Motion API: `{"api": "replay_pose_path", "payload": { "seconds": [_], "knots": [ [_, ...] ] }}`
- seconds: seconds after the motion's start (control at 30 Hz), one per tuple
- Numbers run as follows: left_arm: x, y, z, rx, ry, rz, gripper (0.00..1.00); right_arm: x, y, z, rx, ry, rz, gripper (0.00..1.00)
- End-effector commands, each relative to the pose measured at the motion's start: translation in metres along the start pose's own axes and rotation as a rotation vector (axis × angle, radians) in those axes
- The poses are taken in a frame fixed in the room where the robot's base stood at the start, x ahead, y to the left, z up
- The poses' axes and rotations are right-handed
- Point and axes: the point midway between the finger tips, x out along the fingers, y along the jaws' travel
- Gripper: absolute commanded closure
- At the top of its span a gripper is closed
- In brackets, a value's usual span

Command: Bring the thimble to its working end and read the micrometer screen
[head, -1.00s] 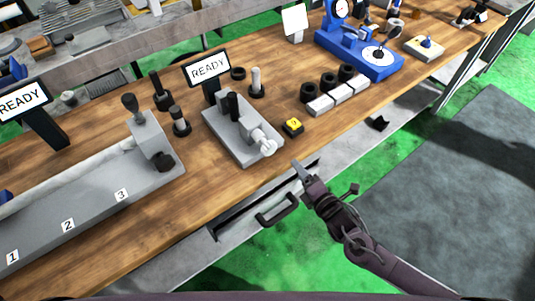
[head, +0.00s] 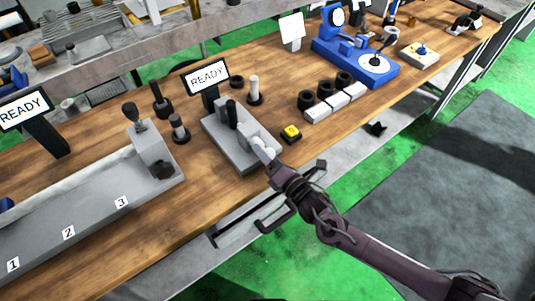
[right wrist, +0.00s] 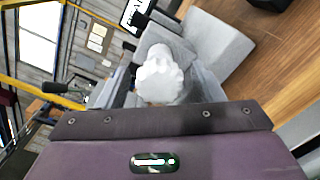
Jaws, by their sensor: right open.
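The micrometer stand is a grey block (head: 218,135) on the wooden bench, with a pale ridged thimble (right wrist: 160,76) at its near right end. A small screen reading "READY" (head: 206,77) stands behind it. My right gripper (head: 268,160) is at the thimble in the head view. In the right wrist view the thimble sits between the two open fingers, with the grey fixture just beyond it. Whether a finger touches the thimble I cannot tell. My left gripper is not in view.
A yellow button (head: 291,132) sits just right of the stand. Black rings (head: 325,89) and white blocks (head: 335,103) lie farther right, before a blue gauge stand (head: 365,65). A long grey fixture (head: 90,215) fills the left. A drawer handle (head: 275,215) is below the bench edge.

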Motion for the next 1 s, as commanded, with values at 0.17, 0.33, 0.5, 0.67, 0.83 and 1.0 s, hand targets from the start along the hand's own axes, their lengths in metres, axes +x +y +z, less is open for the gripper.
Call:
{"api": "replay_pose_path", "payload": {
  "seconds": [0.17,0.33,0.5,0.67,0.83,1.0],
  "knots": [
    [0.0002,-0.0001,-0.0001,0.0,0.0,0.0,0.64,-0.0002,-0.0003,-0.0001,0.0,0.0,0.0,0.42],
    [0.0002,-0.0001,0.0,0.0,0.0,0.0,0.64,-0.0003,-0.0003,0.0,0.0,0.0,-0.001,0.64],
    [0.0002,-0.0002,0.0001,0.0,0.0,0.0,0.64,-0.0004,-0.0004,0.0001,0.0,0.0,-0.001,0.84],
    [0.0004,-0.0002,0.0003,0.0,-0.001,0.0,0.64,-0.0004,-0.0005,0.0,0.009,0.0,-0.001,0.84],
    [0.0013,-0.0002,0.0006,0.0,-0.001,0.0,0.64,-0.0003,-0.0005,0.0,0.055,-0.001,-0.001,0.84],
    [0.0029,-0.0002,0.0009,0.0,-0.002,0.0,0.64,-0.0005,-0.0008,-0.0004,0.156,-0.001,-0.001,0.84]
  ]
}}
